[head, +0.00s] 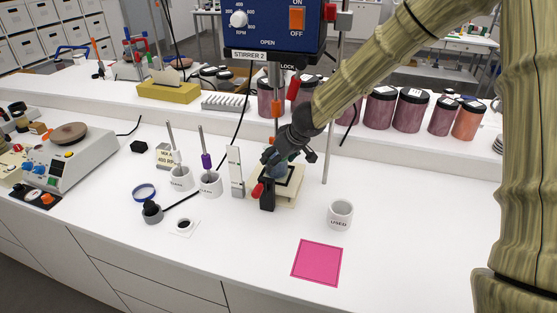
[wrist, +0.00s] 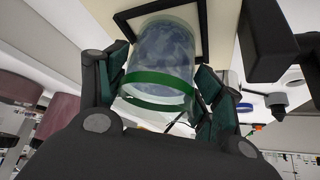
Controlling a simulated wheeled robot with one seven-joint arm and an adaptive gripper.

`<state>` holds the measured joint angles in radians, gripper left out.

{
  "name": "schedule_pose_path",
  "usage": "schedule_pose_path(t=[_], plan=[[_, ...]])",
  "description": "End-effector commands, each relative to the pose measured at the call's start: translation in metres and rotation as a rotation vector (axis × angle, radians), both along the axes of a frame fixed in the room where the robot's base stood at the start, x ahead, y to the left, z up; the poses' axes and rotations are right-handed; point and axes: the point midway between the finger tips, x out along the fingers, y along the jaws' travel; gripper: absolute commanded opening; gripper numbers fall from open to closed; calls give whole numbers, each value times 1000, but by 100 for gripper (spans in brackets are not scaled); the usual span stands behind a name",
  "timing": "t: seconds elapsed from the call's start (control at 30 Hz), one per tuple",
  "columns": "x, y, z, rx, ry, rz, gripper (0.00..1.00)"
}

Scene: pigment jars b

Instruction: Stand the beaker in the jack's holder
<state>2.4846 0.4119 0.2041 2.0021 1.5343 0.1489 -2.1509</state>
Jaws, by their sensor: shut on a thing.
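The beaker (wrist: 160,60) is clear, with blue-grey contents and a green band. My gripper (head: 289,161) is shut on its sides; both fingers show in the wrist view (wrist: 160,80). In the head view the beaker (head: 277,169) is small and partly hidden by the gripper. The jack (head: 286,198) has a cream top carrying the holder, a black square frame (head: 297,176). In the wrist view the frame (wrist: 203,28) shows around the beaker's far end. I cannot tell whether the beaker's base touches down inside it.
The stirrer (head: 272,28) hangs above and behind the jack, with its rod beside my arm. A dark clamp with a red knob (head: 257,191) stands at the jack's front. A white USED cup (head: 340,213) and a pink mat (head: 317,262) lie right. White pots with tools (head: 210,184) stand left.

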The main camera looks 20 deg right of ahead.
Motion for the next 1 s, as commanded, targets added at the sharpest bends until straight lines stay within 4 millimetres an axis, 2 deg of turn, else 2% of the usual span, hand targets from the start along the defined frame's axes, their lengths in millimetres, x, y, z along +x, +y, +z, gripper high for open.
schedule_pose_path(t=[0.37, 0.4, 0.5, 0.87, 1.0], plan=[[0, 0, -2, 0, -1, 0, 31], [0, 0, -3, 1, 0, -1, 69], [0, 0, -2, 1, 0, -1, 87], [0, 0, -2, 0, 0, 0, 88], [-1, -1, 6, 0, -1, 1, 88]])
